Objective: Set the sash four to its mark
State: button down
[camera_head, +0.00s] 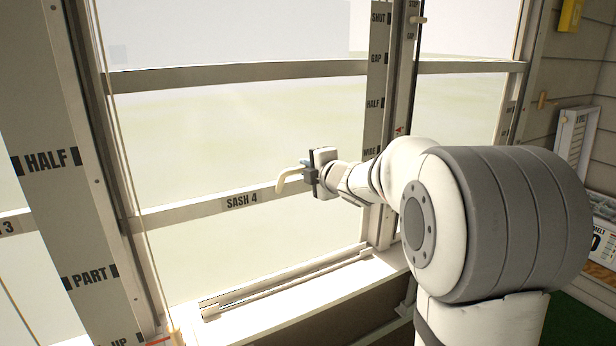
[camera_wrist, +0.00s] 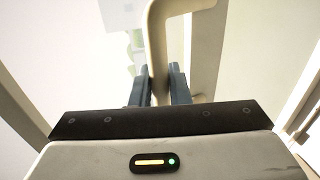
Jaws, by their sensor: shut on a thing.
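Sash 4 (camera_head: 241,201) is a pale framed window whose labelled bottom rail stands well above the sill, with a gap beneath. A cream, bent handle (camera_head: 288,180) sticks out from this rail. My gripper (camera_head: 306,174) is shut on the handle; in the wrist view the handle (camera_wrist: 157,50) passes between the two blue-grey fingers. A post (camera_head: 375,80) right of the sash reads SHUT, GAP, HALF and WIDE downwards. A small red pointer (camera_head: 399,130) sits beside it, between HALF and WIDE. My arm hides the rail's right end.
The sill (camera_head: 290,303) below carries a long pale track. The left post (camera_head: 50,215) reads HALF, PART and UP, with a red pointer (camera_head: 158,341) low beside it. A louvred panel (camera_head: 575,135) and a printed board (camera_head: 601,245) stand at the right.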

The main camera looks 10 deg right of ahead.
notch_tip(320, 180, up, 6)
jog(key=p, duration=0.3)
jog(key=shift+r, duration=0.1)
jog(key=c, duration=1.5)
grip_release()
jog(key=shift+o, duration=0.2)
jog(key=v, duration=0.7)
jog(key=shift+s, duration=0.4)
jog(key=shift+d, duration=0.15)
